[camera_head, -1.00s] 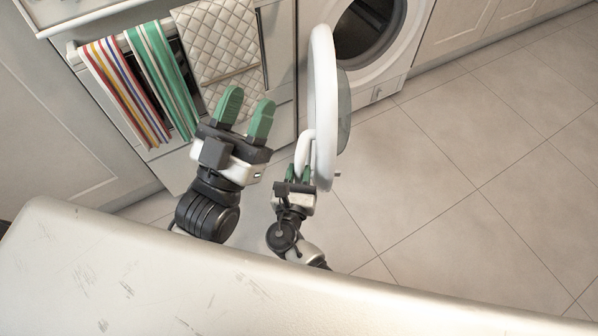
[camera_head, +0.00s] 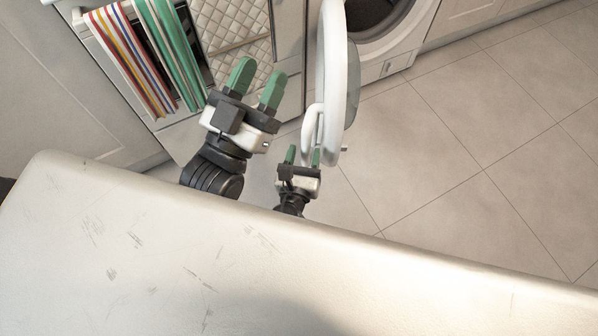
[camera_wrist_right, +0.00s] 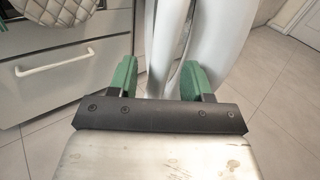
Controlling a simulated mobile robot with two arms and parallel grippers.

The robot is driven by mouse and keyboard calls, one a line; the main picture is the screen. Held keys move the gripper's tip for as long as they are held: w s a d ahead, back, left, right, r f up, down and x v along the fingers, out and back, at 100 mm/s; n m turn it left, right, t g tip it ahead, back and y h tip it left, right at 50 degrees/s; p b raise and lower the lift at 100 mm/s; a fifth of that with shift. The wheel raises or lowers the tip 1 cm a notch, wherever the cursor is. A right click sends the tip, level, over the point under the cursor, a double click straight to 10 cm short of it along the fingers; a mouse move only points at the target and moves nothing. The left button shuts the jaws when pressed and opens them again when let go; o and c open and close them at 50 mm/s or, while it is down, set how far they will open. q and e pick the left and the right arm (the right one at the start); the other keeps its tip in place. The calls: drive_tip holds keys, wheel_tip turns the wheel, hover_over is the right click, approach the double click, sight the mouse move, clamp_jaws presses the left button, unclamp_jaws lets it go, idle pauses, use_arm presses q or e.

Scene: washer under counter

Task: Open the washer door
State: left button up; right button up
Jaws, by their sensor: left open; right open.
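The washer (camera_head: 400,52) is at the top of the head view, with its round dark opening (camera_head: 372,14) partly showing. Its white round door (camera_head: 336,70) stands swung well out from the front, seen nearly edge-on, with a white handle (camera_head: 309,128) on its near side. My right gripper (camera_head: 303,155) is open at the lower end of the door, close to the handle. In the right wrist view, its green fingers (camera_wrist_right: 158,78) are apart, with white door parts (camera_wrist_right: 168,40) between and beyond them. Contact is unclear. My left gripper (camera_head: 257,86) is open and empty, left of the door.
An oven front with striped towels (camera_head: 145,58) and a quilted cloth (camera_head: 232,45) is left of the washer. Cabinets (camera_head: 470,18) are on the right. The tiled floor (camera_head: 450,150) right of the door is clear.

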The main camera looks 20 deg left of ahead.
use_arm(q)
drive_tip(key=f+g, duration=0.1)
drive_tip(key=f+g+y+p, duration=0.1)
drive_tip(key=f+g, duration=0.1)
drive_tip(key=w+f+g, duration=0.1)
drive_tip(key=f, duration=0.1)
drive_tip(key=shift+w+a+f+g+y, duration=0.1)
drive_tip(key=shift+a+g+y, duration=0.2)
drive_tip(key=shift+g, duration=0.1)
use_arm(e)
drive_tip(key=s, duration=0.8)
drive_tip(key=shift+s+d, duration=0.3)
